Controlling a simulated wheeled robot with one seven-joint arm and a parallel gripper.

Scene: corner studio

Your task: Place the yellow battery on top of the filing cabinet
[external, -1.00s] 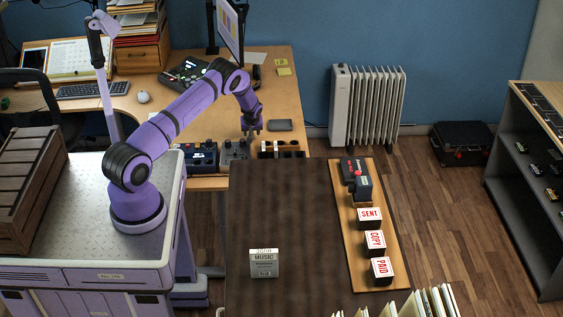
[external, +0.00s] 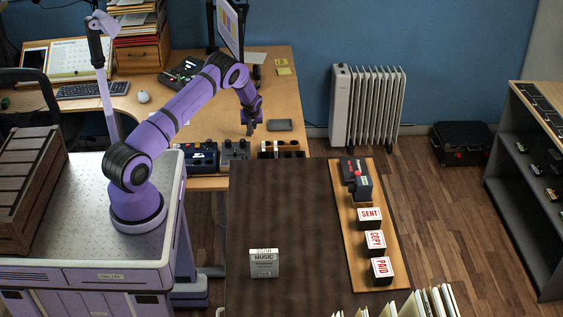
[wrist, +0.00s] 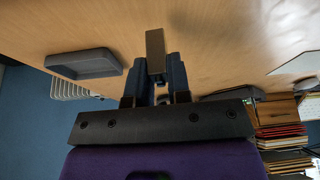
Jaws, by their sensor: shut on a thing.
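My gripper (external: 250,130) is over the front part of the wooden desk in the external view. In the wrist view its two dark fingers (wrist: 157,68) are closed on a small block-like thing (wrist: 155,42), brownish on the side that shows, sticking out past the fingertips. Its shape could fit the yellow battery, but its colour is in shadow and I cannot be sure. It is too small to make out in the external view. A dark brown flat top (external: 290,215) stands in front of the desk; I cannot tell whether this is the filing cabinet.
A grey tray (external: 280,125) lies on the desk right of my gripper. Black control boxes (external: 236,150) and a holder (external: 280,149) line the desk's front edge. The brown top bears a music box (external: 263,263); a wooden strip (external: 390,262) with stamps lies along its right. Its middle is clear.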

